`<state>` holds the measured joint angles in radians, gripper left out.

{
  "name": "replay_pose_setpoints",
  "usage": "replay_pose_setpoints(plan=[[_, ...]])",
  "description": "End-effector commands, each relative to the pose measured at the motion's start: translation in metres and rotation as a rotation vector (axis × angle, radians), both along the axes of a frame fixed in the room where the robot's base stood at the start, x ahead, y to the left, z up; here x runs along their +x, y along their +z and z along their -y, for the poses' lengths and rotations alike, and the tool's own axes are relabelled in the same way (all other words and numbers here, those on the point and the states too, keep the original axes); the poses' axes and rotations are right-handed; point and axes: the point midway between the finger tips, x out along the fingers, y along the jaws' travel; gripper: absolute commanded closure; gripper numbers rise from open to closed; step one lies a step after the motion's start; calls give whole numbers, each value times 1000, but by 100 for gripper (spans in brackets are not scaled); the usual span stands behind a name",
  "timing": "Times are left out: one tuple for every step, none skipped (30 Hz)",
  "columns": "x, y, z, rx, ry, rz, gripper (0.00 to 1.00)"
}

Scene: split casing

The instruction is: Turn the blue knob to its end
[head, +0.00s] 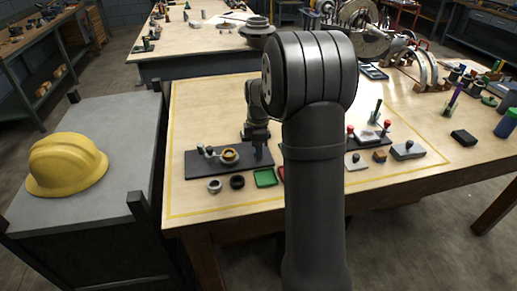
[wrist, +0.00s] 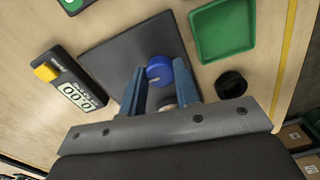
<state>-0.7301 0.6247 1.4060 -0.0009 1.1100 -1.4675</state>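The blue knob (wrist: 159,71) shows in the wrist view, round, with a small pale mark on its face. It is over the dark base plate (wrist: 112,52). The two bluish fingers of my gripper (wrist: 160,68) stand apart, one on each side of the knob. The knob fills most of the space between the tips, and I cannot tell whether both fingers touch it. In the head view my gripper (head: 257,150) points down at the right end of the plate (head: 205,170); the knob is hidden there.
A display box (wrist: 76,90) with a yellow button reads about 0.00. A green tray (wrist: 224,30) and a black ring (wrist: 231,84) lie near the plate. In the head view, a yellow helmet (head: 66,163) sits on a grey side table. My arm hides the middle of the bench.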

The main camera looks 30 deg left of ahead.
Motion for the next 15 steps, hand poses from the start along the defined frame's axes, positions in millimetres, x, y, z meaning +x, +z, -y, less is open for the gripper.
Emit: replay_pose_setpoints(plan=[[0, 0, 0, 1, 0, 1, 94], [0, 0, 0, 1, 0, 1, 94], [0, 0, 0, 1, 0, 1, 94], [0, 0, 0, 1, -1, 1, 94], [0, 0, 0, 1, -2, 1, 94], [0, 0, 0, 1, -5, 1, 94], [0, 0, 0, 1, -8, 1, 94], [0, 1, 0, 1, -12, 1, 94], [0, 0, 0, 1, -20, 1, 94], [0, 1, 0, 1, -29, 1, 94], [0, 1, 0, 1, -38, 1, 94], [0, 0, 0, 1, -53, 1, 94], [0, 0, 0, 0, -67, 0, 94], [0, 0, 0, 1, -81, -1, 94], [0, 0, 0, 1, -105, -1, 94]])
